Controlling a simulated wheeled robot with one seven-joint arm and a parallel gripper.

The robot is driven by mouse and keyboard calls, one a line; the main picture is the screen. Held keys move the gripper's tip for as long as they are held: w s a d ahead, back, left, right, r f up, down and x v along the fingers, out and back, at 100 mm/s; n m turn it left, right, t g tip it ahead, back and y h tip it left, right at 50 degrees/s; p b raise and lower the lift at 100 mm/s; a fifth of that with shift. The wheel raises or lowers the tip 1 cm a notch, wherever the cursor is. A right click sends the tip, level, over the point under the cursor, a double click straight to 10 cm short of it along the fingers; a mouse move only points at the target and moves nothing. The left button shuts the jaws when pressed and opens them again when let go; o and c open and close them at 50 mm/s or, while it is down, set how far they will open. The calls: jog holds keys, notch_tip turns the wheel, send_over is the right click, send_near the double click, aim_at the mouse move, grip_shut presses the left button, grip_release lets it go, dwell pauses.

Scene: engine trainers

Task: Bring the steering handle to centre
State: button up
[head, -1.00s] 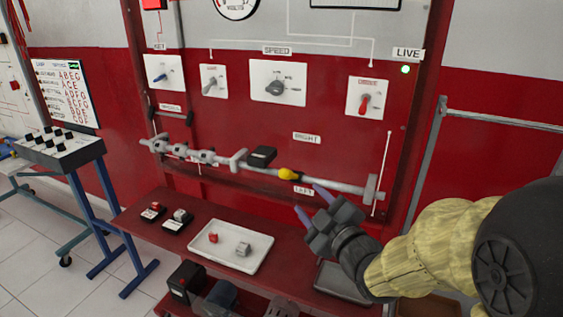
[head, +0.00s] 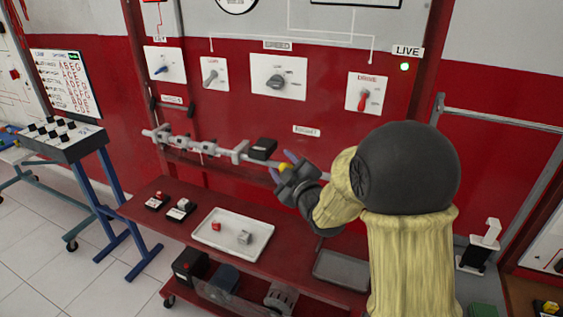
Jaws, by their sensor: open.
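The yellow handle (head: 285,167), which I take as the steering handle, is on the grey horizontal bar (head: 240,157) across the red panel in the head view. A label reading RIGHT (head: 306,130) is on the panel above the bar. The right end of the bar is hidden behind my arm.
A black block (head: 262,149) sits on the bar just left of the handle. Knobs, including a red one (head: 363,98), are higher on the panel, near a green LIVE lamp (head: 404,67). Below, a red bench (head: 165,222) holds a white tray (head: 219,249) with small parts.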

jog(key=shift+w+a, duration=0.2)
jog(key=shift+w, duration=0.15)
jog(key=shift+c, duration=0.7)
grip_shut()
jog(key=shift+b, duration=0.35)
